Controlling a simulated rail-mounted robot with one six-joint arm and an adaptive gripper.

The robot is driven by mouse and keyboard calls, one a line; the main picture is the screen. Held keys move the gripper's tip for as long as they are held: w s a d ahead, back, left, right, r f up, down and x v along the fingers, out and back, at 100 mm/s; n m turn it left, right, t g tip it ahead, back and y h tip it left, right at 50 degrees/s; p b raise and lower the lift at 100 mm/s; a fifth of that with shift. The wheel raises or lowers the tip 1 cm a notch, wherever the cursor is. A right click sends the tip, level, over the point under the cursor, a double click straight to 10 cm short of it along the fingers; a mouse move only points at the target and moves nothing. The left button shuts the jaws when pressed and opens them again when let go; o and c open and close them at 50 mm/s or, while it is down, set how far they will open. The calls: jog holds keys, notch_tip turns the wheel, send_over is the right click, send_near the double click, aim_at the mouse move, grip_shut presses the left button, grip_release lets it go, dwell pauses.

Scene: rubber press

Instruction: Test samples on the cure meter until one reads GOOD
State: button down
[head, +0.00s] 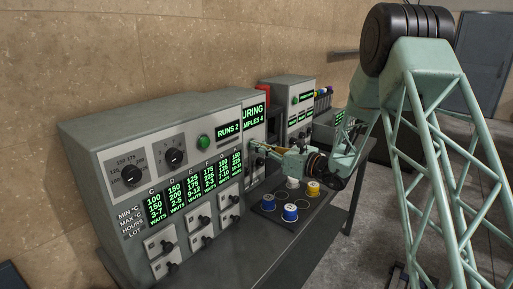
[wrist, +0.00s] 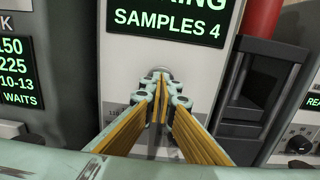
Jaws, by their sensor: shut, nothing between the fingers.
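The same display (wrist: 170,20) shows "SAMPLES 4" above. No GOOD reading is legible.
A grey panel (head: 140,128) at left has dials, lot columns marked WAITS, small knobbed doors (head: 229,196), a green button (head: 204,142) and a "RUNS 2" display (head: 228,132). Another cabinet (head: 290,92) with a green button stands behind. A dark slot (wrist: 262,85) lies right of the fingers.

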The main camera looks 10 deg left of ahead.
jog(key=v, duration=1.3)
jog(key=shift+s+d+p, duration=0.2)
jog(key=shift+d+p, duration=0.15)
jog(key=shift+p, duration=0.05)
